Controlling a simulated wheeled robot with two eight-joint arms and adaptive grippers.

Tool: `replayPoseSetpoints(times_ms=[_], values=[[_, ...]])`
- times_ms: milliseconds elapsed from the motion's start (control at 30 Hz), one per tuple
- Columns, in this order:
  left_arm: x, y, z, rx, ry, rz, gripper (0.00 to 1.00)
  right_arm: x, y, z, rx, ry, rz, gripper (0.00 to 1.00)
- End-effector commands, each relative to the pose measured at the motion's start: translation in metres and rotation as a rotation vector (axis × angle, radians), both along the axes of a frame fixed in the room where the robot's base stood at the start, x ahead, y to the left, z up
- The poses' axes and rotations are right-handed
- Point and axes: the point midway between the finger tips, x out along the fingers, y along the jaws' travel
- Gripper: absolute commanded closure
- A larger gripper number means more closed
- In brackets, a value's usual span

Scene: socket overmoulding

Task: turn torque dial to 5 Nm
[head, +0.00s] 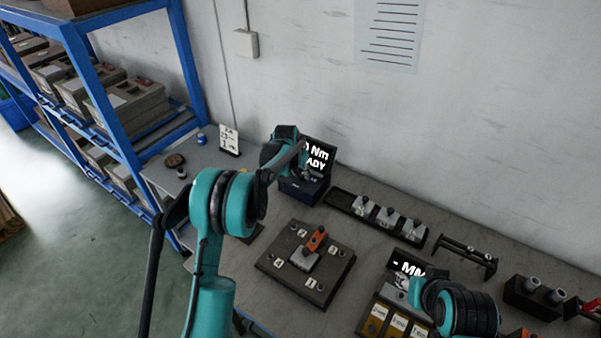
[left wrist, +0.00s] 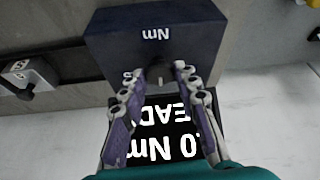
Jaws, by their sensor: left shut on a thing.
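The torque unit is a dark blue box (head: 300,190) at the back of the bench, with "Nm" on its face in the left wrist view (left wrist: 160,45). Its small dial (left wrist: 158,77) sits near the box's edge. My left gripper (left wrist: 160,71) has its fingertips on either side of the dial and is shut on it. In the head view my left gripper (head: 311,174) is at the box, and the dial is hidden. The black display (head: 319,155) reads "0 Nm" and "ADY"; it also shows upside down (left wrist: 170,130), its leading digit covered by my fingers.
A dark fixture plate (head: 278,262) with an orange-topped part lies in front. A black tray (head: 345,199) of grey blocks lies right of the unit. My right gripper (head: 408,282) is by a second display (head: 418,266), its fingers unclear. A sign (head: 229,139) stands left.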

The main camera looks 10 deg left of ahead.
Motion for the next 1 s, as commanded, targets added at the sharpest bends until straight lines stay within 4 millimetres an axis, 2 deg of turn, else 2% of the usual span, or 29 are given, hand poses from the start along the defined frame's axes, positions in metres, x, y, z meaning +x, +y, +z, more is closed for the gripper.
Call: replayPoseSetpoints(times_ms=[367, 1000], values=[[-0.0005, -0.0021, -0.0003, 0.001, 0.001, 0.134, 0.99, 0.0, 0.0, -0.0017, 0.0, 0.0, 0.0, 0.6], [0.0007, -0.0069, -0.0001, 0.002, 0.001, 0.712, 0.99, 0.0, 0.0, -0.0037, 0.0, 0.0, 0.0, 0.6]])
